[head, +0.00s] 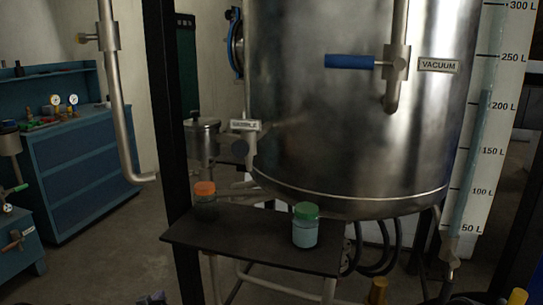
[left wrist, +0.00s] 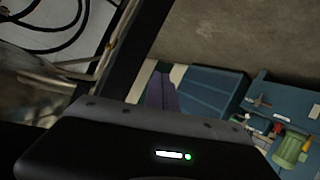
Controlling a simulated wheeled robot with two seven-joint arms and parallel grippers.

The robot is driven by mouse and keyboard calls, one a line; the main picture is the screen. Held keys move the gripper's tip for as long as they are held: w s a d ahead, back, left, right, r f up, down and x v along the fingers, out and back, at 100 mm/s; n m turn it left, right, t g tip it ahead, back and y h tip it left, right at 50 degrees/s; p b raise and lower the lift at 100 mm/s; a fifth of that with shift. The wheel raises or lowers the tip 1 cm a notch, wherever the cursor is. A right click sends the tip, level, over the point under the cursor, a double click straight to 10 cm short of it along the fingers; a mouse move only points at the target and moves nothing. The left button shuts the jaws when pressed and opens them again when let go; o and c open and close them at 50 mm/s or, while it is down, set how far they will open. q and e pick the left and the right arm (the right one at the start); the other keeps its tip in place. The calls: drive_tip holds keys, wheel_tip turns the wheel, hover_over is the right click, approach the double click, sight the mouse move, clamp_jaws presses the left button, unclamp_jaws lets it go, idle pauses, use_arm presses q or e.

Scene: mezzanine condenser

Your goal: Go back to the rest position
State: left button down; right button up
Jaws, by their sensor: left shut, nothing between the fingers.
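My left gripper (head: 152,298) just shows at the bottom edge of the head view, left of centre, below and in front of the small dark shelf. In the left wrist view its purple fingers (left wrist: 161,92) are together with nothing between them. Most of my left arm is out of the head view. I do not see my right gripper in either view.
The dark shelf (head: 258,252) holds an orange-capped jar (head: 205,200) and a green-capped jar (head: 305,226). Behind it hangs a big steel tank (head: 350,110) with a blue-handled valve (head: 350,62). A black post (head: 167,130) stands left. A blue cabinet (head: 85,165) is far left.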

use_arm(q)
drive_tip(key=s+d+f+g+h, duration=0.1)
drive_tip(key=s+d+f+g, duration=0.2)
drive_tip(key=s+d+f, duration=0.55)
drive_tip(key=s+d+f+m+g+h, duration=0.1)
drive_tip(key=s+d+f+g+h, duration=0.25)
drive_tip(key=s, duration=0.75)
drive_tip(key=s+d+f+g, duration=0.3)
drive_tip(key=s+d+f, duration=0.4)
drive_tip(key=s+d, duration=0.25)
drive_tip(key=s+d+m+g, duration=0.1)
drive_tip(key=s+d+g, duration=0.15)
drive_tip(key=s, duration=0.55)
drive_tip(key=s+d+m+g, duration=0.1)
drive_tip(key=s+d, duration=0.3)
drive_tip(key=s, duration=0.4)
wheel_tip(320, 180, up, 15)
drive_tip(key=p, duration=1.5)
drive_tip(key=shift+w+a+f+n+h, duration=0.15)
drive_tip(key=shift+w+a+n+h, duration=0.2)
drive_tip(key=shift+h, duration=0.1)
